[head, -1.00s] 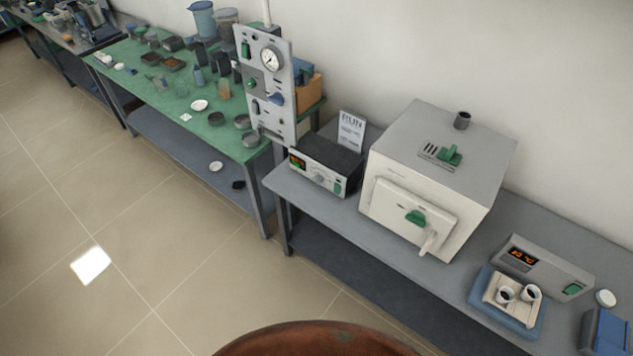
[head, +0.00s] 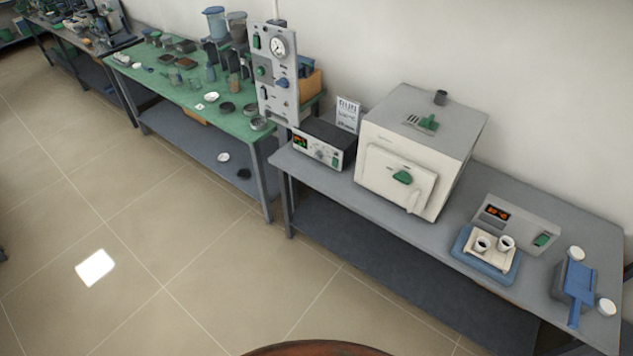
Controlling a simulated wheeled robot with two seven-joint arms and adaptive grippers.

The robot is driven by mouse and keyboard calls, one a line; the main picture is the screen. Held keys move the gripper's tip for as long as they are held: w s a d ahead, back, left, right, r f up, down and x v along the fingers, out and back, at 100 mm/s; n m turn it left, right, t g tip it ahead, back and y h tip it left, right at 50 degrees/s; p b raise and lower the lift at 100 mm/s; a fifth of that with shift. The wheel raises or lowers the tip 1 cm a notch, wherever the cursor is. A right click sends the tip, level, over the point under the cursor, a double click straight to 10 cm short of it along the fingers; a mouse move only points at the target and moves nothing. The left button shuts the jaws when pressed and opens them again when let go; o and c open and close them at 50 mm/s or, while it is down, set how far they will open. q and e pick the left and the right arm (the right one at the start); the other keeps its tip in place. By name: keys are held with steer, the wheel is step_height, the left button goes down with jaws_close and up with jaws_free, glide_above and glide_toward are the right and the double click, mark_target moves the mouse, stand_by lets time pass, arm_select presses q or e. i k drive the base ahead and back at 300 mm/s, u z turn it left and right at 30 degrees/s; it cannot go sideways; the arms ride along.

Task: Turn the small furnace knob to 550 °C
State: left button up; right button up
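Which knob sets the temperature is too small to tell. Neither of my grippers is in view.
The grey bench (head: 455,229) also holds a blue tray (head: 464,254) with two white cups, a blue scoop-like object (head: 577,284) and white lids. A gauge panel (head: 273,72) stands by the green table (head: 165,93). The tiled floor (head: 190,260) in front is clear.

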mark_target(318, 156)
steer(key=z, duration=0.45)
steer(key=k, duration=0.2)
steer(key=u, duration=1.45)
steer(key=i, duration=1.25)
steer(key=z, duration=0.45)
